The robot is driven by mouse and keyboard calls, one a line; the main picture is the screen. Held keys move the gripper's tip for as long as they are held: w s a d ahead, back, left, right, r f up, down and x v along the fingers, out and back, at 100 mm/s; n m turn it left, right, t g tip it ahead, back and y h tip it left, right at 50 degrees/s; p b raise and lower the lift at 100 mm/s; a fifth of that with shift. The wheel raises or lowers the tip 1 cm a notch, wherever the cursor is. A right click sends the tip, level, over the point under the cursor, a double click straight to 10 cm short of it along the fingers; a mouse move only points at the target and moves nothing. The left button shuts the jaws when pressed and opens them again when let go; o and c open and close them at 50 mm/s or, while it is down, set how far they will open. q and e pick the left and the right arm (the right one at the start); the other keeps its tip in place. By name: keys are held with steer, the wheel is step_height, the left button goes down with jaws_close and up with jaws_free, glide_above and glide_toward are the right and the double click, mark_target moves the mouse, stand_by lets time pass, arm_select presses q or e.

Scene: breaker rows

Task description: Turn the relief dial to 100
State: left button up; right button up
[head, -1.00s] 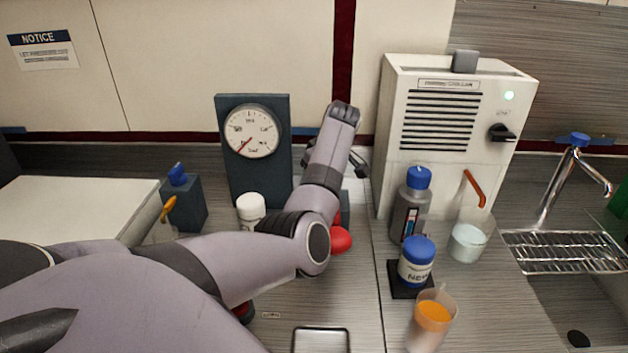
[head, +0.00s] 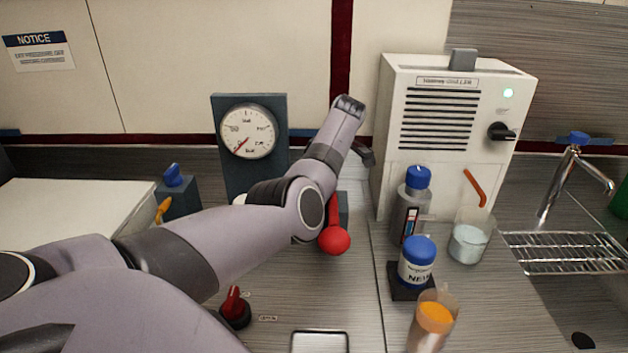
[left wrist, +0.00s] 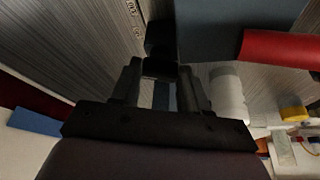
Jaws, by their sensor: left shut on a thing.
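My left gripper (head: 364,154) is behind the red-ball lever, at the far end of my arm. In the left wrist view its fingers (left wrist: 160,78) are shut on a dark knob (left wrist: 160,42), which appears to be the relief dial. Small printed labels (left wrist: 132,8) lie on the counter beside it, too small to read. In the head view the dial is hidden behind my arm, so its setting cannot be read. A round gauge (head: 248,131) stands on a dark blue panel, its red needle pointing lower left. My right gripper is not in view.
A red-handled knob (head: 235,308) is at the front. A white machine (head: 448,140), a grey bottle (head: 411,210), a blue-capped jar (head: 417,262) and beakers (head: 470,238) crowd the right.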

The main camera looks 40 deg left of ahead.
arm_select(q)
steer(key=shift+r, duration=0.1)
steer(key=o, duration=0.8)
step_height(320, 180, up, 20)
steer(key=shift+p, duration=0.55)
